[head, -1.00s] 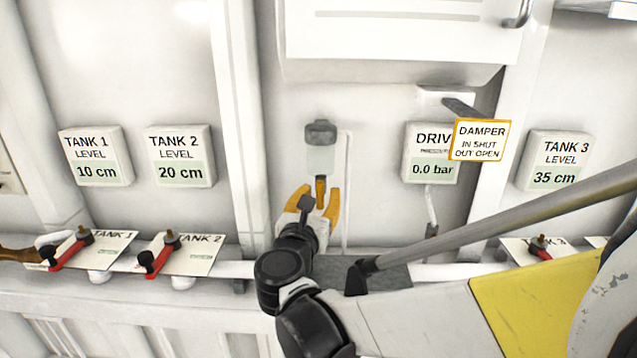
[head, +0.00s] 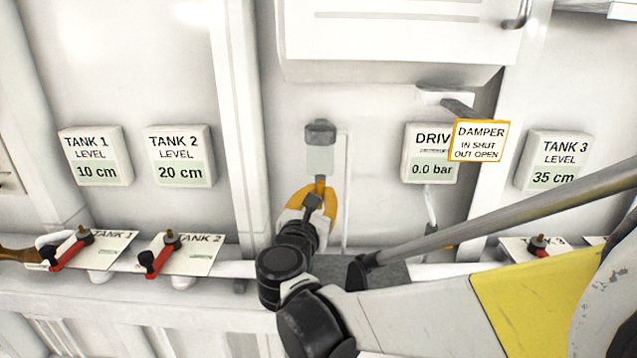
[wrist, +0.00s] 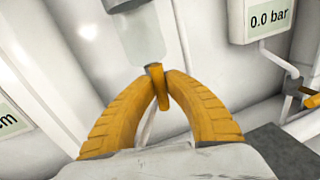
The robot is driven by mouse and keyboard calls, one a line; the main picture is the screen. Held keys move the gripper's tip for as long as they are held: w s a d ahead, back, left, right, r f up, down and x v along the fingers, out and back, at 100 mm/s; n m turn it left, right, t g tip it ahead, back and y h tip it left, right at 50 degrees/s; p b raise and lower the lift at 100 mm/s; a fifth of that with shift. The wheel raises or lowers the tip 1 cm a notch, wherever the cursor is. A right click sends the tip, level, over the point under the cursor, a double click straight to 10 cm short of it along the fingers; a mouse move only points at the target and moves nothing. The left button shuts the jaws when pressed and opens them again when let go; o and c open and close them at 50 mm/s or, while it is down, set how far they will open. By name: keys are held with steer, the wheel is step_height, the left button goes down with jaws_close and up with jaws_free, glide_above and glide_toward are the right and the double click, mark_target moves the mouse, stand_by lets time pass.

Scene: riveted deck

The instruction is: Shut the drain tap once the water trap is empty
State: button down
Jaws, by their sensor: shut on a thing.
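The water trap (head: 320,155) is a pale, see-through bowl with a dark grey cap, fixed to the white wall. I see no water in it. It also shows in the wrist view (wrist: 140,38). The drain tap (wrist: 158,88) is a small yellow-orange lever hanging under the bowl from a dark stub; its top shows in the head view (head: 320,185). My gripper (head: 318,197) has yellow fingers and reaches up from below. In the wrist view its fingertips (wrist: 160,84) are closed on the tap from both sides. The fingers hide part of the tap in the head view.
Gauge boxes for tank 1 (head: 97,156), tank 2 (head: 180,156) and tank 3 (head: 556,162) hang on the wall. The drive pressure gauge (head: 428,168) reads 0.0 bar. A damper sign (head: 479,141) overlaps it. Red-handled valves (head: 72,250) line the ledge below.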

steer(key=m+p, duration=0.1)
steer(key=m, duration=0.2)
steer(key=shift+d+m+g, duration=0.1)
steer(key=shift+m+g, duration=0.3)
steer(key=m+y+p, duration=0.1)
steer(key=m, duration=0.3)
steer(key=shift+g, duration=0.3)
steer(key=m+y+p, duration=0.1)
steer(key=m, duration=0.2)
steer(key=shift+d+f+m, duration=0.1)
steer(key=shift+m, duration=0.3)
steer(key=shift+m+y, duration=0.7)
steer(key=shift+m, duration=0.8)
steer(key=c, duration=1.4)
jaws_free()
